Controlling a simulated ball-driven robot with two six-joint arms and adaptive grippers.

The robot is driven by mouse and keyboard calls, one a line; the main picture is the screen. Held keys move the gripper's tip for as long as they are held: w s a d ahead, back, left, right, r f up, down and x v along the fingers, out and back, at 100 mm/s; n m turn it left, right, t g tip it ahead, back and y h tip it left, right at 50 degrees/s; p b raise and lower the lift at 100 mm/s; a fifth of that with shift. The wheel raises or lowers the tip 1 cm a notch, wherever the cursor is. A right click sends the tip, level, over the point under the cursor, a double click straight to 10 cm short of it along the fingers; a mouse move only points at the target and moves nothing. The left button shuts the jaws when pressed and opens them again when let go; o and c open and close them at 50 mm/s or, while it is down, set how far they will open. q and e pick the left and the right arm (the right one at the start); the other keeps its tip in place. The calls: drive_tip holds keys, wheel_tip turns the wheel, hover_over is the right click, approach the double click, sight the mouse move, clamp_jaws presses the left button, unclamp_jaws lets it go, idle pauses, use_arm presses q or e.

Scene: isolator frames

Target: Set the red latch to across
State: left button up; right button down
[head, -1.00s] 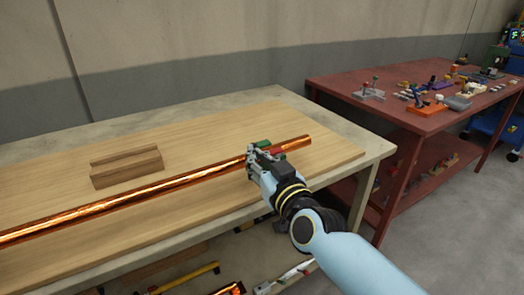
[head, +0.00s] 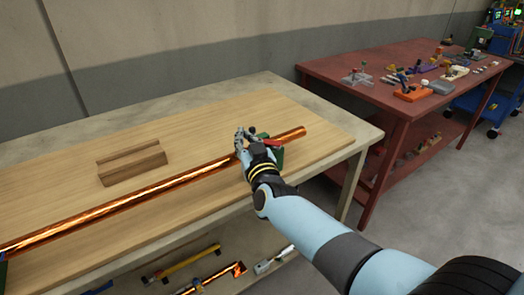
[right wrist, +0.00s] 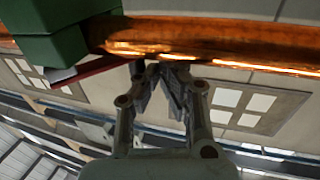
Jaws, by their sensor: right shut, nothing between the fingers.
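The red latch (head: 270,141) is a thin bar on the green bracket at the copper pipe (head: 150,190), near the pipe's right end. The green bracket (head: 279,156) shows just right of my right gripper (head: 240,138). In the right wrist view the red bar (right wrist: 103,69) runs from under the green block (right wrist: 62,42) towards my fingertips. My right gripper is shut and empty, its tips (right wrist: 160,68) close below the pipe in that picture. I cannot tell whether they touch the bar. The gripper partly hides the latch in the head view. My left gripper is not in view.
The pipe lies on a wooden board (head: 180,140) on a pale bench. A grooved brown wooden block (head: 132,165) stands behind the pipe. A red table (head: 345,75) with several small devices stands at the right. Loose tools lie on the shelf below the bench.

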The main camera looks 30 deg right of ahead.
sight(251, 127)
drive_tip(key=shift+w+r+m+h, duration=0.1)
drive_tip(key=shift+w+m+h, duration=0.35)
drive_tip(key=shift+h, duration=0.25)
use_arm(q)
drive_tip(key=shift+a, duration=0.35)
use_arm(e)
drive_tip(key=shift+w+d+m+g+h, duration=0.6)
drive_tip(key=shift+w+d+m+h, duration=0.45)
drive_tip(key=shift+w+d+h, duration=0.5)
drive_tip(key=shift+d, duration=0.1)
